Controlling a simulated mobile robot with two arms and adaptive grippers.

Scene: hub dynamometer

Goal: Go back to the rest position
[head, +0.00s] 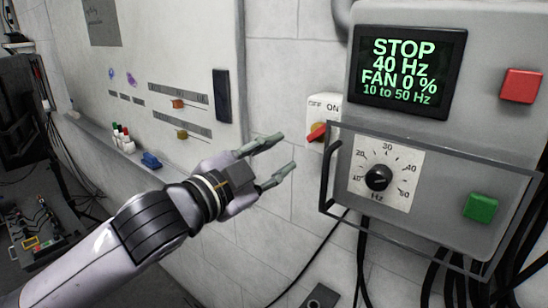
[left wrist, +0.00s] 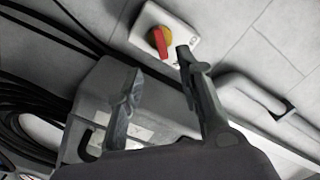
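My left gripper (head: 279,162) is open and empty in the head view, in front of the wall and to the left of the control box (head: 448,205). Its two fingers are apart and point right, towards the red and yellow rotary switch (head: 317,132). A gap shows between the fingertips and the switch. In the left wrist view the open fingers (left wrist: 158,75) stand on either side of a gap, with the switch (left wrist: 160,41) beyond them. My right gripper is in neither view.
The control box carries a display (head: 407,70) reading STOP, 40 Hz, FAN 0 %. It also has a red button (head: 521,86), a green button (head: 481,207) and a black dial (head: 379,177) behind a protruding guard frame (head: 327,172). Cables hang below. A whiteboard (head: 190,60) is at left.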

